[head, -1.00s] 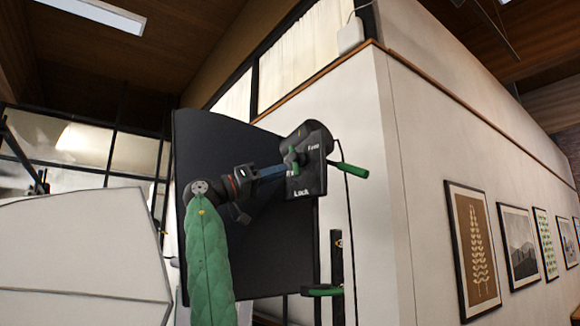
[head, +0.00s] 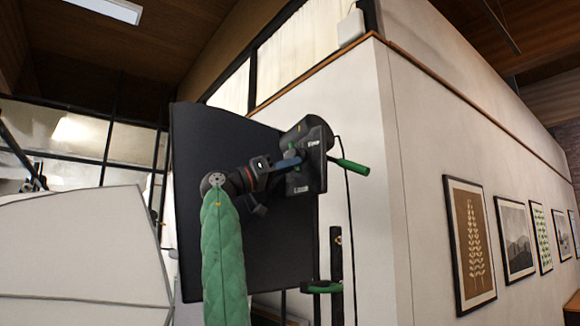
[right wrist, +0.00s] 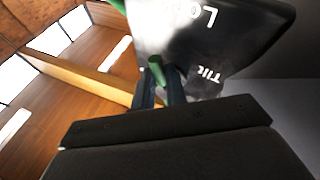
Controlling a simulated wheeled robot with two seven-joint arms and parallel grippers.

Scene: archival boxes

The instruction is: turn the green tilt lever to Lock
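The black tilt head (head: 312,160) is mounted high beside a dark panel. It has a white Lock label on its lower part and a smaller label above that is hard to read. The green tilt lever (right wrist: 157,70) shows in the right wrist view, near the white Tilt lettering. In the head view it is mostly hidden by my fingers. My right gripper (head: 292,162) reaches the head from the left; in the right wrist view its dark blue fingers (right wrist: 162,88) stand on either side of the lever's end, with a narrow gap between them. My left gripper is not in view.
A longer green handle (head: 350,165) sticks out to the right of the head. A large dark panel (head: 200,140) stands behind my right arm. A green knob (head: 322,287) sits lower on a black post. A white wall corner (head: 390,200) is close on the right.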

